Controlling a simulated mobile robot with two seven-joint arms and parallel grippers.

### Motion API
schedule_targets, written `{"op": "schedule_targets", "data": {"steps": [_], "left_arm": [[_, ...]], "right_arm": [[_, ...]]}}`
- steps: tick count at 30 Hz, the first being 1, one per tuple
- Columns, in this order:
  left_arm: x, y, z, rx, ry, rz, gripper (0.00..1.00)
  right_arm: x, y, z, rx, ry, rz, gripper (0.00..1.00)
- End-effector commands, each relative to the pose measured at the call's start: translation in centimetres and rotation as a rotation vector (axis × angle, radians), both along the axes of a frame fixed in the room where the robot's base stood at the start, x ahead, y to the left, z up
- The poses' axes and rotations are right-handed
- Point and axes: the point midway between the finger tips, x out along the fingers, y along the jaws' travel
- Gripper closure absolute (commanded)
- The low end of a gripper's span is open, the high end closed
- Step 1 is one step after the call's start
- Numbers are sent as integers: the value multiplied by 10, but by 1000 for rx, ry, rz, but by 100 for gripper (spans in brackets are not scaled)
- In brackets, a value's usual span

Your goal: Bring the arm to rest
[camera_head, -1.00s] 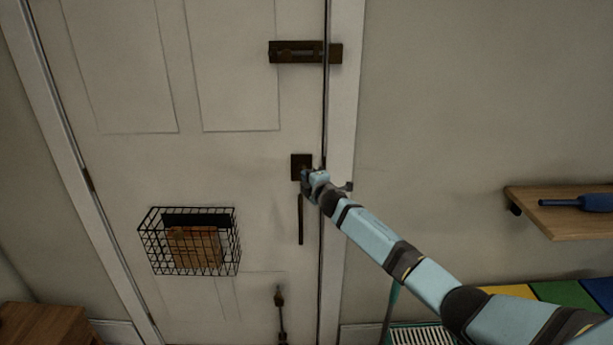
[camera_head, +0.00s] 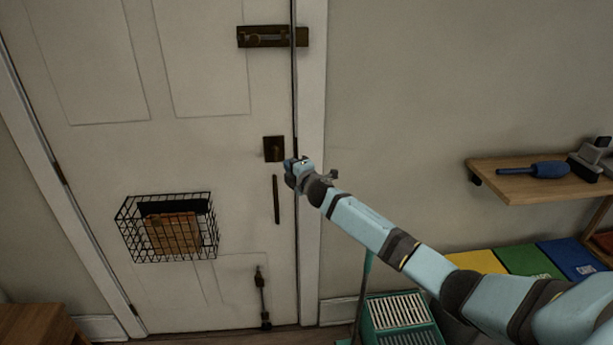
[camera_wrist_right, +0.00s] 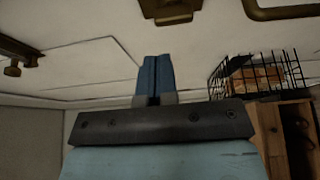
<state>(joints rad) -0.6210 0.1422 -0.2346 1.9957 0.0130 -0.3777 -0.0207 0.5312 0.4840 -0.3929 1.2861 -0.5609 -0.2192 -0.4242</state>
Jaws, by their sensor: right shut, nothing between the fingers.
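My right arm reaches in from the lower right in the head view. Its gripper (camera_head: 292,172) is in front of the door's right edge, just below and right of the dark lock plate (camera_head: 274,149). In the right wrist view the blue fingers (camera_wrist_right: 155,78) are together with nothing between them. The white door (camera_head: 190,150) stands in its frame, with a long dark pull handle (camera_head: 276,200) left of and below the gripper. Whether the gripper touches the door cannot be told. My left gripper does not show.
A slide bolt (camera_head: 270,37) sits high on the door and a foot bolt (camera_head: 262,297) low. A wire basket (camera_head: 168,228) hangs on the door. At right are a wooden shelf (camera_head: 510,188) with a blue tool (camera_head: 548,170), coloured bins (camera_head: 520,261) and a green slatted box (camera_head: 398,318).

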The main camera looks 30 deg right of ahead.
Motion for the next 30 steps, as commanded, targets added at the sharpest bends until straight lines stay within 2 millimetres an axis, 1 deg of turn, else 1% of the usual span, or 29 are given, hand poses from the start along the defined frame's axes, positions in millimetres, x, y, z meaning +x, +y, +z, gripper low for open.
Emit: {"op": "schedule_targets", "data": {"steps": [1, 3, 6, 9, 12, 17, 20, 23, 25, 26, 27, 29, 30], "left_arm": [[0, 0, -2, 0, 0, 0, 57], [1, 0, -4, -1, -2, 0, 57], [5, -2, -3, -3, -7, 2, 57], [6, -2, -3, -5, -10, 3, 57], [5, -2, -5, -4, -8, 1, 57], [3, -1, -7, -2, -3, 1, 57], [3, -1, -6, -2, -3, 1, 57], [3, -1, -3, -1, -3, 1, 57], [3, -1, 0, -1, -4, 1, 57], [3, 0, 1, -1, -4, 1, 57], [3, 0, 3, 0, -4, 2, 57], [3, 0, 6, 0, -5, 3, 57], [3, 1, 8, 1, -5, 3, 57]], "right_arm": [[-13, -4, -3, -2, 2, 1, 100], [-26, -9, -4, -2, 2, 1, 100], [-41, -14, -3, 0, 3, 1, 100], [-51, -17, -3, 1, 2, 2, 100], [-56, -18, -3, 1, 2, 3, 100], [-58, -19, -3, 2, 3, 2, 100], [-62, -13, -11, 23, 14, 8, 100], [-80, 6, -37, 98, 55, 25, 100], [-103, 27, -66, 190, 103, 40, 100], [-116, 38, -80, 238, 128, 46, 100], [-135, 53, -100, 308, 164, 53, 100], [-167, 75, -126, 421, 220, 56, 100], [-189, 89, -142, 497, 259, 54, 100]]}}
